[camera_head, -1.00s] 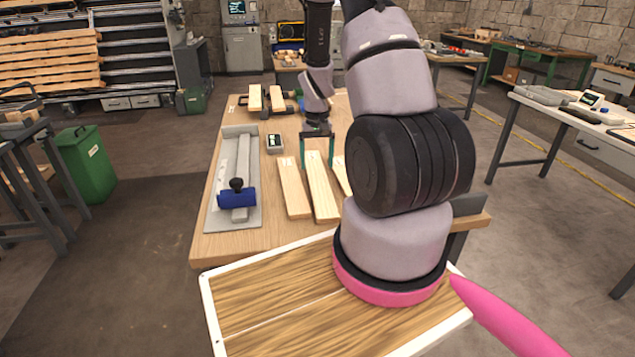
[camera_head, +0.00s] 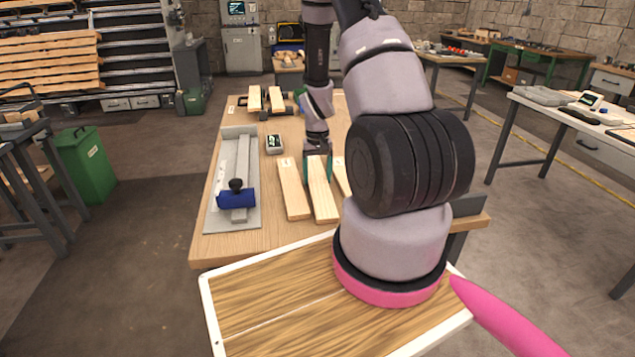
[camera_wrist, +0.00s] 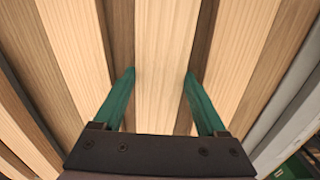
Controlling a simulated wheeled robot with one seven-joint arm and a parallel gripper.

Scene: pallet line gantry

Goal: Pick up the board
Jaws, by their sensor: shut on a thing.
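Several pale wooden boards lie side by side on the wooden bench. My gripper (camera_head: 318,172) reaches down over the middle board (camera_head: 322,200), near its far end. In the wrist view the same board (camera_wrist: 165,60) runs between the two green fingers of my gripper (camera_wrist: 160,85), one along each long edge. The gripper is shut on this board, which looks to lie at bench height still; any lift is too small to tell. Another board (camera_head: 293,190) lies just to its left, and one on the right (camera_head: 341,178) is partly hidden by my arm.
A grey plate with a blue-handled clamp (camera_head: 236,197) lies on the bench's left side. A small device with a display (camera_head: 275,145) stands behind the boards. More wood pieces (camera_head: 276,99) lie at the far end. Bare bench top (camera_head: 275,238) shows in front.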

